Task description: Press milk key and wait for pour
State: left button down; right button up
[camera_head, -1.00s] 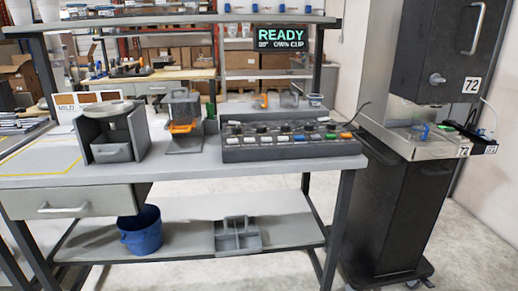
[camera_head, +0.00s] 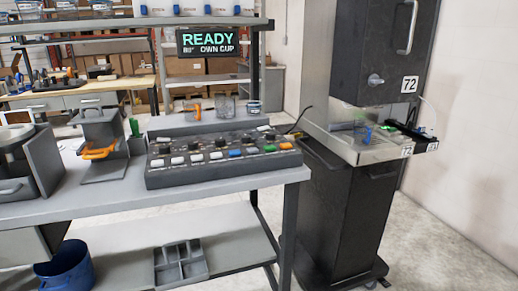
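A dark key panel (camera_head: 222,160) lies on the grey table, with several white keys and single blue (camera_head: 235,154), green (camera_head: 269,148) and orange (camera_head: 286,146) keys. Dark knobs stand behind the front row. The key labels are too small to read, so I cannot tell which is the milk key. A display (camera_head: 207,41) above reads "READY" and "OWN CUP". A dark dispenser (camera_head: 385,55) marked 72 stands at the right. A small blue-marked cup-like thing (camera_head: 364,133) is on its steel shelf. Neither of my grippers is in view.
An orange-handled stand (camera_head: 100,150) and a grey boxy device (camera_head: 35,160) are left of the panel on the table (camera_head: 130,200). Clear containers (camera_head: 225,106) stand behind it. A blue bucket (camera_head: 66,268) and grey caddy (camera_head: 181,264) are below. Floor at the right is free.

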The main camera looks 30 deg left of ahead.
aim_at(199, 158)
jog(key=z, duration=0.3)
jog(key=i, duration=0.85)
jog(key=u, duration=0.8)
jog(key=i, duration=0.45)
jog(key=u, duration=0.5)
